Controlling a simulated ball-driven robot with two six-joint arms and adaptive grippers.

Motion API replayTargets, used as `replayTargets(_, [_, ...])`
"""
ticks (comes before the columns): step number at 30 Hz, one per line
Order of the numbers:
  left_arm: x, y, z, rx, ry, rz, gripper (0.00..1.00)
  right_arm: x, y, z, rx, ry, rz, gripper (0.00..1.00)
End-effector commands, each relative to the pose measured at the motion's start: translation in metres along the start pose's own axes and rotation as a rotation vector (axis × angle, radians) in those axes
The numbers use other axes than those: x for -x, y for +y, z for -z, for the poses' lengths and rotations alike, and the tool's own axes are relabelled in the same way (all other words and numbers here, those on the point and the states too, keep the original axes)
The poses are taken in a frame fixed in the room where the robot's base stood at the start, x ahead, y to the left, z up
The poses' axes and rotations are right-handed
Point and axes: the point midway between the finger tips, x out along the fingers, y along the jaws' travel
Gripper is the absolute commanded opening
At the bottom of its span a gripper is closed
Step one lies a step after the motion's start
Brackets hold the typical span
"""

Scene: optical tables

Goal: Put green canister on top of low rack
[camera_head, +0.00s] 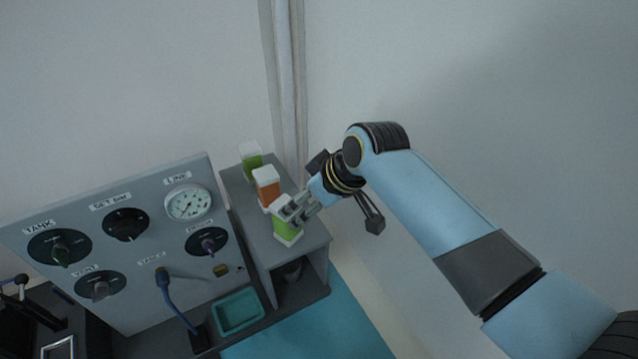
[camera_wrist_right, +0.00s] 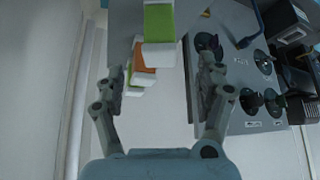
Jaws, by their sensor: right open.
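A green canister (camera_head: 287,230) with a white cap stands upright on the top of the low grey rack (camera_head: 312,240), near its front end. My right gripper (camera_head: 299,207) is at this canister's cap, its fingers open and partly covering it. In the right wrist view the canister (camera_wrist_right: 158,22) shows at the top, between and beyond the open fingers of the right gripper (camera_wrist_right: 160,72). I cannot tell whether the fingers touch it. A second green canister (camera_head: 251,160) stands at the rack's far end. My left gripper is not in view.
An orange canister (camera_head: 266,188) stands between the two green ones. A grey panel with a gauge (camera_head: 188,203) and knobs rises left of the rack. A teal tray (camera_head: 239,310) lies before it. A wall and a vertical pipe (camera_head: 285,90) are behind.

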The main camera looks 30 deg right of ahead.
Motion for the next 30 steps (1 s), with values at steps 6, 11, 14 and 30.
replayTargets(6, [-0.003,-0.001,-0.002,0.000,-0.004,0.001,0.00,0.002,0.000,-0.002,-0.001,-0.003,0.000,0.72])
replayTargets(11, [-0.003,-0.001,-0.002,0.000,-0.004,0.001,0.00,0.004,-0.005,-0.066,-0.060,-0.101,-0.018,0.72])
replayTargets(14, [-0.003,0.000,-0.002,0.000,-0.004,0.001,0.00,0.015,-0.014,-0.150,-0.139,-0.229,-0.052,0.72])
replayTargets(30, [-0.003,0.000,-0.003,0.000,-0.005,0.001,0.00,0.094,-0.042,-0.347,-0.322,-0.541,-0.192,0.72])
